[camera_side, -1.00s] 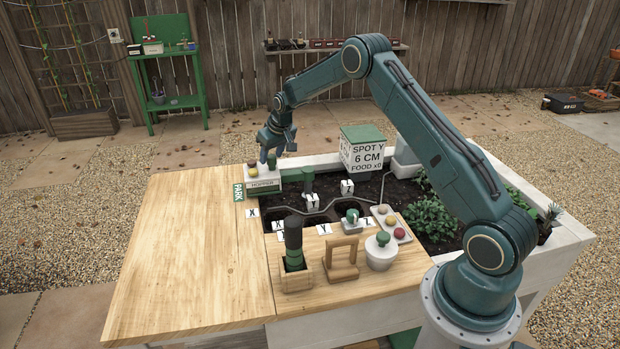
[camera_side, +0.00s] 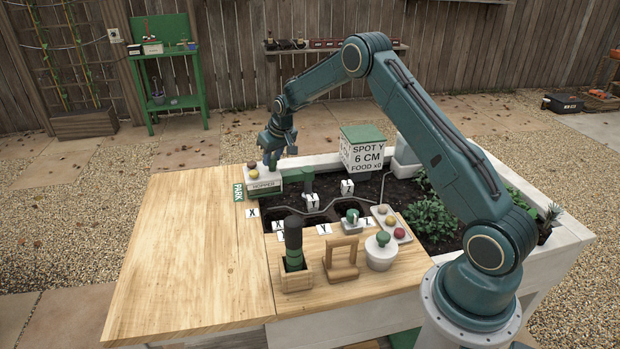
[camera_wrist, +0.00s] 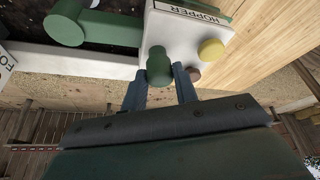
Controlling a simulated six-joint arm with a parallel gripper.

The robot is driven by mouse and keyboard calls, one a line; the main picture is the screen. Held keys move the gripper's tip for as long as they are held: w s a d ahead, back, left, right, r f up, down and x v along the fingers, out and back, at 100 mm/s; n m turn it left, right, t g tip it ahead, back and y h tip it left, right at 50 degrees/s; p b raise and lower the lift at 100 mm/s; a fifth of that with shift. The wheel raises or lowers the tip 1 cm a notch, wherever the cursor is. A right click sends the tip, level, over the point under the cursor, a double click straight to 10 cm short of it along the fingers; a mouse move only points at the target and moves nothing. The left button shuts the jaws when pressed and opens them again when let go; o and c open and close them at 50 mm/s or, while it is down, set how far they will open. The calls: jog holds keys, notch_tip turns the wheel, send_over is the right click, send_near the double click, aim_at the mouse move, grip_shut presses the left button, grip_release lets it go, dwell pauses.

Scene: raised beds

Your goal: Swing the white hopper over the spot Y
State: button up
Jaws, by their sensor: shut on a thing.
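The white hopper (camera_side: 264,177) sits at the left back of the bed, beside the green PARK label (camera_side: 239,192). In the wrist view the hopper (camera_wrist: 185,35) carries a HOPPER label, a green knob (camera_wrist: 159,66), a yellow knob and a brown one. A green bar runs from it to a green post (camera_side: 308,182). My gripper (camera_side: 272,158) is shut on the green knob; its fingers (camera_wrist: 160,88) flank it in the wrist view. A Y tag (camera_side: 313,201) stands at the soil, right of the hopper. A sign box (camera_side: 362,158) reads SPOT Y, 6 CM, FOOD x0.
X (camera_side: 252,212) and Z (camera_side: 347,186) tags stand either side of Y. In front are a dark green-banded tool in a wooden holder (camera_side: 296,277), a wooden frame (camera_side: 342,259), a white pot (camera_side: 380,254) and a button panel (camera_side: 391,223). The left wooden top (camera_side: 190,250) is clear.

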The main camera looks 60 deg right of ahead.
jog(key=shift+s+a, duration=0.35)
jog(key=shift+s, duration=0.1)
jog(key=shift+a, duration=0.1)
jog(key=shift+s+a, duration=0.4)
jog(key=shift+s, duration=0.35)
jog(key=shift+s, duration=0.1)
jog(key=shift+s+a, duration=0.4)
jog(key=shift+s, duration=0.35)
jog(key=shift+s, duration=0.1)
